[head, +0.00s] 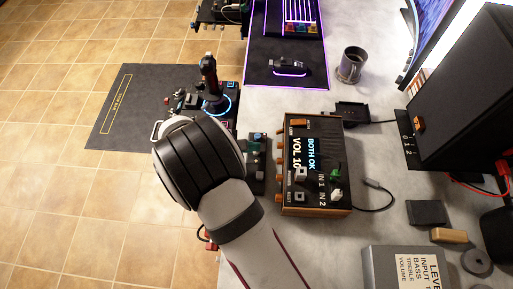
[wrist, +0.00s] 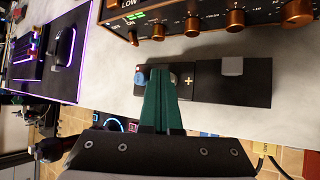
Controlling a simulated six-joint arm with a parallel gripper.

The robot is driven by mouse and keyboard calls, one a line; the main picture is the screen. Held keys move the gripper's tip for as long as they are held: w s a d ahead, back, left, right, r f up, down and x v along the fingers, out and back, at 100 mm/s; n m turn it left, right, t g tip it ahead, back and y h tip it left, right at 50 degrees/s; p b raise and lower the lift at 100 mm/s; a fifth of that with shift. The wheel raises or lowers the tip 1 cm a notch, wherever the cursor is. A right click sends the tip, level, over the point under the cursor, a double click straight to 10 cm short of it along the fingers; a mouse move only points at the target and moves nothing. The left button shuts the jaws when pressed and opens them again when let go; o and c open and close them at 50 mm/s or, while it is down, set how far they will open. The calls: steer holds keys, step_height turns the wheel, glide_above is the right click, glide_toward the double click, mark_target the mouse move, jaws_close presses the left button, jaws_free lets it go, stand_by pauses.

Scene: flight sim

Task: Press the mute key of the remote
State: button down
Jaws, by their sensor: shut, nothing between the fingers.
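The remote is a small dark box lying on the grey desk beside the amplifier-like unit, in the wrist view (wrist: 210,88) and the head view (head: 256,176). In the wrist view it has a blue round key (wrist: 140,79) at its left end, a "+" key (wrist: 188,80) near the middle and a grey block (wrist: 232,66) to the right. My gripper (wrist: 161,72) has green fingers, shut and empty, over the remote between the blue and "+" keys. The fingers hide part of its face, and I cannot tell whether they touch it. No mute label is readable.
The wood-sided unit (head: 315,165) with knobs and a lit display stands close beside the remote. A joystick (head: 210,80), a purple-lit mat (head: 260,70) and a mug (head: 352,65) stand farther back. A grey box (head: 400,268) is at the front right.

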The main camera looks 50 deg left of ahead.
steer(key=shift+r, duration=0.85)
steer(key=shift+r, duration=0.1)
steer(key=shift+r, duration=2.4)
